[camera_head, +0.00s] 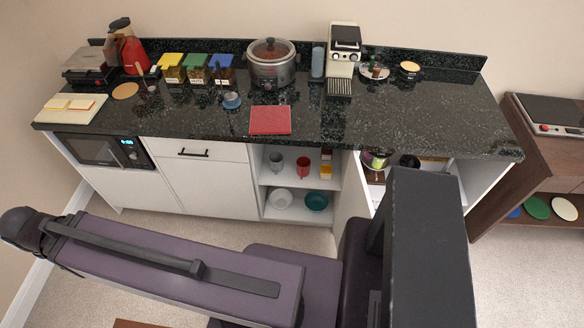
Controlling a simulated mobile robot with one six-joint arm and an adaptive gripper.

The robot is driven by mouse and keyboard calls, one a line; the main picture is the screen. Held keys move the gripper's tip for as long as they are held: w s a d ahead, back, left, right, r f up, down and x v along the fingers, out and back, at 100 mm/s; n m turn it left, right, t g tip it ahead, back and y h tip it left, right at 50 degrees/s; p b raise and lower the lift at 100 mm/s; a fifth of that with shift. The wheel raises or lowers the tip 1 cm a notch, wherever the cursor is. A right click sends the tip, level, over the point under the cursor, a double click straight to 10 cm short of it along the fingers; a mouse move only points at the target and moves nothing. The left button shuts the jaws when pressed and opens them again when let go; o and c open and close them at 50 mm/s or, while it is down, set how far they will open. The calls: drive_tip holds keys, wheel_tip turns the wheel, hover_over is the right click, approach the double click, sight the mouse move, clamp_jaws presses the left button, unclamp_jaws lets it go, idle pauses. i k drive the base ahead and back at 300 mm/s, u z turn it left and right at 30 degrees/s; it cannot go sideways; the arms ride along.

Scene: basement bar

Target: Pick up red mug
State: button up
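A small red mug (303,168) stands on the upper shelf of the open cabinet compartment (262,184) under the counter. A grey cup (275,163) is to its left, and small orange and yellow items (326,171) are to its right. The mug is too small in the picture to make out its handle. Large dark and purple parts of my own body cover the lower part of the head view. No gripper fingers can be made out, and nothing of mine is seen touching the mug.
A white bowl (280,198) and a teal bowl (316,201) sit on the lower shelf. A cabinet door (347,190) stands open just right. The dark counter (400,120) above carries a slow cooker (271,72), a coffee machine (344,45) and a red mat (270,120).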

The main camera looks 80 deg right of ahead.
sight(303, 163)
drive_tip(key=i, duration=0.9)
drive_tip(key=u, duration=0.3)
drive_tip(key=k, duration=0.15)
drive_tip(key=z, duration=2.45)
drive_tip(key=i, duration=0.5)
drive_tip(key=z, duration=0.1)
